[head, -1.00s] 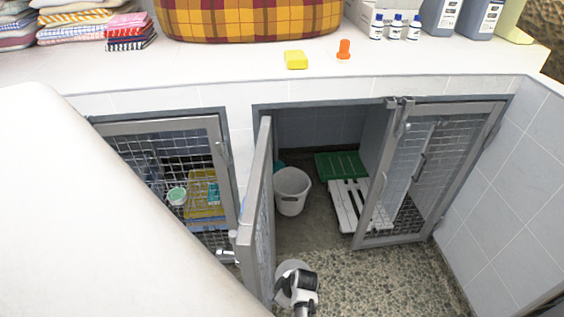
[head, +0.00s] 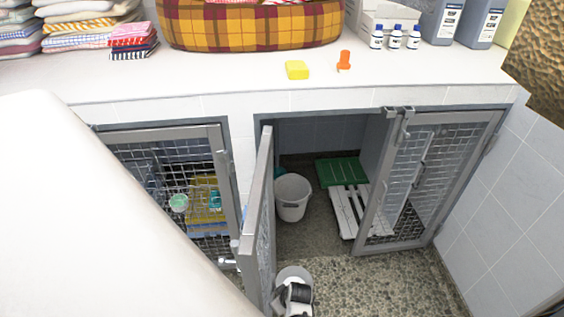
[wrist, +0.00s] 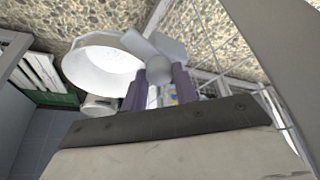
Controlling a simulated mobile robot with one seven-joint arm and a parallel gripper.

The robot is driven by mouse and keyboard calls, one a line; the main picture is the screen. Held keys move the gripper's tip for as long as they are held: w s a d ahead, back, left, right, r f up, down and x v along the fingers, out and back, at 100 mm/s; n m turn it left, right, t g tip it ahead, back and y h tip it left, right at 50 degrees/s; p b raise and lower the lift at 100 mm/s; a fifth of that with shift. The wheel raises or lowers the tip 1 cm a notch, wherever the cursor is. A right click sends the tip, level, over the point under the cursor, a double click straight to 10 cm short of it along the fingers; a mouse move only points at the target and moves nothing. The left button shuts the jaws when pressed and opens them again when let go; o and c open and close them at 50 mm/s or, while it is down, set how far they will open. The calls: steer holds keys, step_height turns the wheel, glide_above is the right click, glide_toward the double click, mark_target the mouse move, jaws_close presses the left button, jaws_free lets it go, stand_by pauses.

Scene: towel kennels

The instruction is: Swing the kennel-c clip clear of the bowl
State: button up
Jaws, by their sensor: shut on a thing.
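A pale round bowl (wrist: 95,68) shows in the wrist view, with its rim partly covered by a grey clip (wrist: 138,45). The clip has a flat arm and a round knob, and it still overlaps the bowl's edge in this view. My gripper (wrist: 160,82) is shut on the clip's knob, between its two dark purple fingers. In the head view the bowl (head: 293,273) sits low beside the open mesh door (head: 258,215). My gripper (head: 296,294) is in front of it, hiding part of the bowl and the clip.
A shut mesh door (head: 430,180) stands to the right. Pebbled floor (head: 390,280) is clear at the lower right.

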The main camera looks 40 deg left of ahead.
steer(key=o, duration=1)
steer(key=shift+c, duration=0.2)
steer(key=v, duration=1.4)
steer(key=shift+a+f, duration=0.1)
